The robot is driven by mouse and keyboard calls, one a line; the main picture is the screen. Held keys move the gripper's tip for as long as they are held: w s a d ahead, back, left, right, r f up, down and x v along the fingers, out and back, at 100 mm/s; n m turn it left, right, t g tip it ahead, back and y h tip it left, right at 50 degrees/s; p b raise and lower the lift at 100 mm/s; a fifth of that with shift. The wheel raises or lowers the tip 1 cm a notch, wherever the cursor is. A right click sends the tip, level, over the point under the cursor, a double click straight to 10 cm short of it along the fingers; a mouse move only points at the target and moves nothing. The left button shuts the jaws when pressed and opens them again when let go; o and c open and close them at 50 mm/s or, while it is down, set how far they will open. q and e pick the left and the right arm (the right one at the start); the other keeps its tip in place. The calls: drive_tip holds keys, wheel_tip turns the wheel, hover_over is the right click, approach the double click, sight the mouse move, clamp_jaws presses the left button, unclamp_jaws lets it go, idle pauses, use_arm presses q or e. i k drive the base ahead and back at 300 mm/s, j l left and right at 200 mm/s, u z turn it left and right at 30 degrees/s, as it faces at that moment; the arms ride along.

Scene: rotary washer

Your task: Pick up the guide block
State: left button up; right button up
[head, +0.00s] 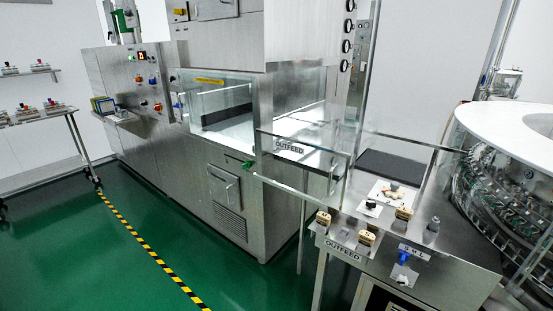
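Several small tan-and-dark blocks with markings sit on the steel outfeed table (455,262) at the right. One block (323,218) is at the table's left corner, one block (366,239) is near the front edge above the OUTFEED label, and one block (404,213) is farther back. They look like guide blocks, but I cannot tell which one the task means. Their markings are too small to read surely. Neither of my grippers shows in the head view.
The steel washer (225,190) stands left, a round machine (505,125) right. Green floor (110,260) is open at left.

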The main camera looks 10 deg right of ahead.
sight(403, 213)
drive_tip(key=z, duration=1.4)
drive_tip(key=i+j+z, duration=0.1)
drive_tip(key=i+j, duration=0.3)
drive_tip(key=i, duration=0.15)
